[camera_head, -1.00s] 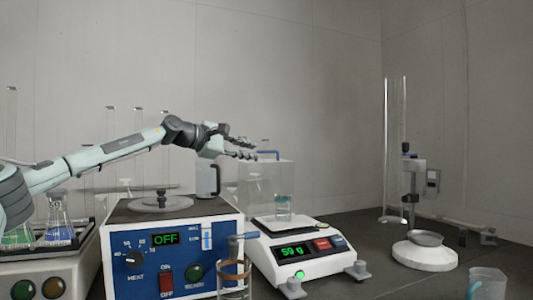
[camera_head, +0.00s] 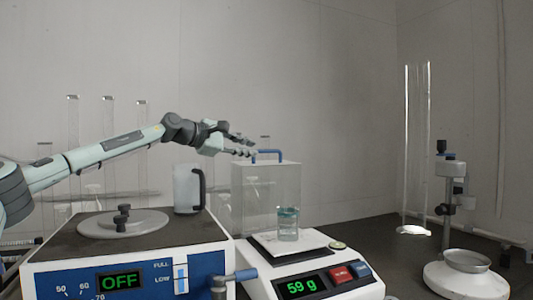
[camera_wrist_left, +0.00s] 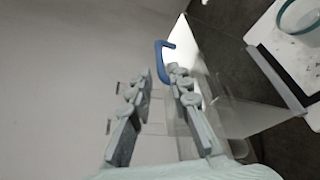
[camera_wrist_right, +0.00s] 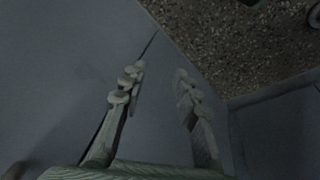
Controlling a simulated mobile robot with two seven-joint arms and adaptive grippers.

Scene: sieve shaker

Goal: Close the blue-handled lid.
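The blue handle (camera_head: 268,154) sits on top of a clear box-shaped lid (camera_head: 250,200) at the white balance (camera_head: 318,263). In the left wrist view the handle (camera_wrist_left: 159,62) shows just beyond my fingertips. My left gripper (camera_head: 247,147) is open and empty, just left of the handle at about its height. In the left wrist view its two fingers (camera_wrist_left: 160,76) are apart. A small glass beaker (camera_head: 288,224) stands on the balance pan; whether the clear lid surrounds it is hard to tell. My right gripper (camera_wrist_right: 160,79) is open and empty, outside the head view.
A hot plate (camera_head: 120,255) reading OFF stands left of the balance, with a dark-handled jug (camera_head: 187,190) behind it. A stand with a white round base (camera_head: 466,277) and a tall clear tube (camera_head: 418,150) are at the right. Dark bench between is clear.

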